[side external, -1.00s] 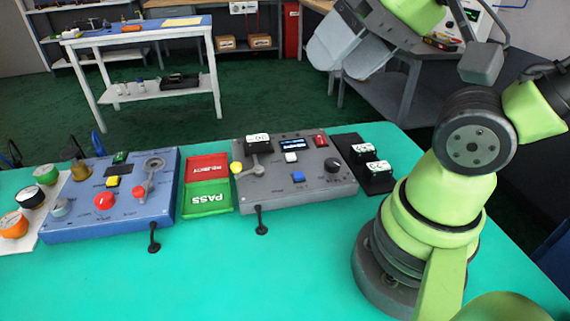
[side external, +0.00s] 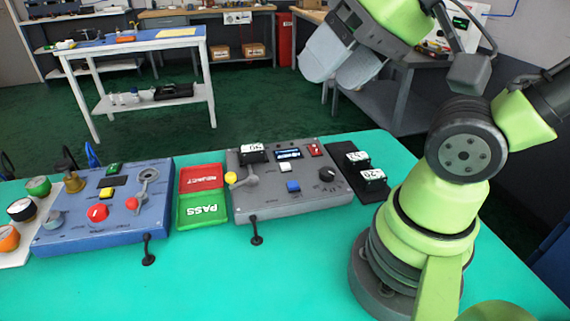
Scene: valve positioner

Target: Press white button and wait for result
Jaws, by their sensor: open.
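The white button (side external: 286,167) is on top of the grey control box (side external: 258,200), just below its small lit display (side external: 289,154). The display's text is too small to read. A blue button (side external: 293,186) is below the white one, and a black knob (side external: 326,174) is to its right. My gripper (side external: 341,62) is at the top of the view, above and behind the box in the picture. Its two light grey fingers are apart with nothing seen between them. It is clear of the white button.
The grey box also carries a yellow-knobbed lever (side external: 231,177), a red switch (side external: 316,150) and a black labelled block (side external: 252,152). Red REJECT (side external: 201,178) and green PASS (side external: 203,209) trays lie left of it. A blue control box (side external: 75,240) is farther left.

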